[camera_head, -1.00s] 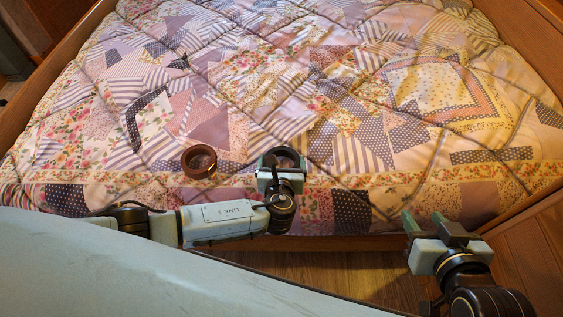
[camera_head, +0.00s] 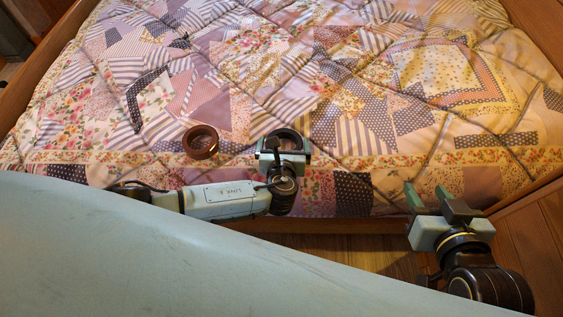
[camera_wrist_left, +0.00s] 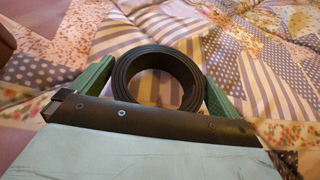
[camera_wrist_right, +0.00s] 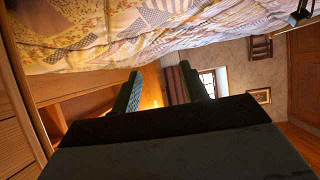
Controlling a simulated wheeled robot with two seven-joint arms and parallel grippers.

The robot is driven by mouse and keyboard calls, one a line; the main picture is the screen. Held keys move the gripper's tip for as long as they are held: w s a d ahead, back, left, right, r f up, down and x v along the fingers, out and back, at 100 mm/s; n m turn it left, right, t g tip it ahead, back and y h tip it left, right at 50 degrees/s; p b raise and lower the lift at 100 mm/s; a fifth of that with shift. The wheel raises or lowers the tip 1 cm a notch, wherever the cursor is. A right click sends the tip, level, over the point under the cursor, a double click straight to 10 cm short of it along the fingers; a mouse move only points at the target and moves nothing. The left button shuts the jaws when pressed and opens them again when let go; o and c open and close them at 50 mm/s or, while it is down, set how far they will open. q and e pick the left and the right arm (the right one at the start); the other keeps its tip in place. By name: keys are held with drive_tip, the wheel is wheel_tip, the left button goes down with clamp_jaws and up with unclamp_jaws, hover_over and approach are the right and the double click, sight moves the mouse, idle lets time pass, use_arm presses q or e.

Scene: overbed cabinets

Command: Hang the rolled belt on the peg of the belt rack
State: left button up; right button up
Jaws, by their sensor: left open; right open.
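A dark rolled belt (camera_head: 287,131) lies on the quilt between the fingers of my left gripper (camera_head: 284,143). In the left wrist view this belt (camera_wrist_left: 120,75) is a black ring with one green finger on each side; the gripper is open, and I cannot tell if either finger touches it. A brown rolled belt (camera_head: 200,142) lies on the quilt to the left, apart from the gripper. My right gripper (camera_head: 435,203) is open and empty near the bed's front right corner. The belt rack and its peg are not recognisable in any view.
The quilted bed (camera_head: 350,90) has wooden side rails and much free room behind the belts. Wooden furniture (camera_head: 530,230) stands at the right, by the right gripper. The right wrist view shows a window (camera_wrist_right: 208,84) and a framed picture (camera_wrist_right: 259,96) beyond.

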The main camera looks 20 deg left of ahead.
use_arm(q)
drive_tip(key=p+v, duration=0.1)
drive_tip(key=v, duration=0.2)
drive_tip(key=shift+r+p, duration=0.1)
drive_tip(key=shift+p, duration=0.25)
drive_tip(key=shift+p+v, duration=0.7)
drive_tip(key=shift+v, duration=0.4)
use_arm(e)
drive_tip(key=s+d+f+g+h, duration=0.2)
drive_tip(key=s+d+f+g, duration=0.2)
drive_tip(key=s+f+g, duration=0.45)
use_arm(q)
drive_tip(key=p+v, duration=0.1)
drive_tip(key=v, duration=0.2)
drive_tip(key=shift+s+r+p, duration=0.1)
drive_tip(key=shift+s+p, duration=0.05)
drive_tip(key=shift+p, duration=0.2)
drive_tip(key=shift+p+v, duration=0.8)
drive_tip(key=shift+v, duration=1.55)
use_arm(e)
drive_tip(key=s+d+f+h, duration=0.1)
drive_tip(key=d+f, duration=0.2)
drive_tip(key=f, duration=0.3)
drive_tip(key=shift+s+f, duration=0.2)
use_arm(q)
drive_tip(key=shift+s, duration=0.1)
use_arm(e)
drive_tip(key=shift+g, duration=0.25)
